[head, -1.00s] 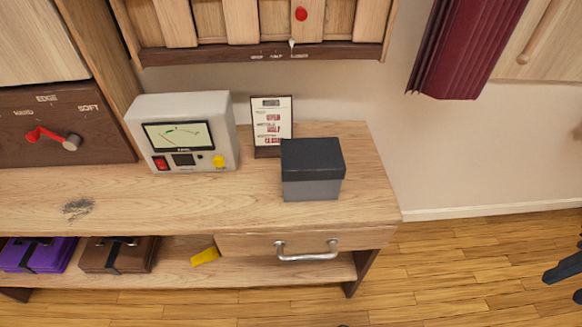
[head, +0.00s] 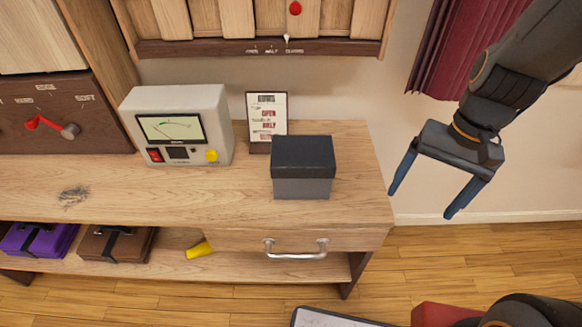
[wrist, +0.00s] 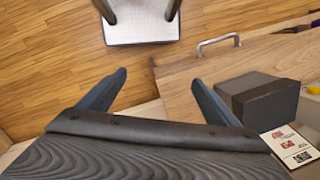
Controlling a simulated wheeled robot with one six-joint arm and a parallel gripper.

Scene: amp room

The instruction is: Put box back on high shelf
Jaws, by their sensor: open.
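A dark grey box (head: 303,168) with a black lid sits on the right part of the wooden bench top (head: 215,205). It also shows at the right of the wrist view (wrist: 258,97). My gripper (head: 419,203) is open and empty, in the air to the right of the box, past the bench's right end. Its fingers point down and do not touch the box. In the wrist view my gripper (wrist: 158,80) has its two fingers spread wide, with floor and the bench edge between and beyond them. No high shelf can be made out for certain.
A meter device (head: 178,125) and a small printed sign (head: 267,122) stand behind and left of the box. A slatted wooden panel (head: 260,48) hangs above. A drawer handle (head: 296,248) sticks out in front. Purple (head: 38,239) and brown (head: 117,243) cases lie on the lower shelf.

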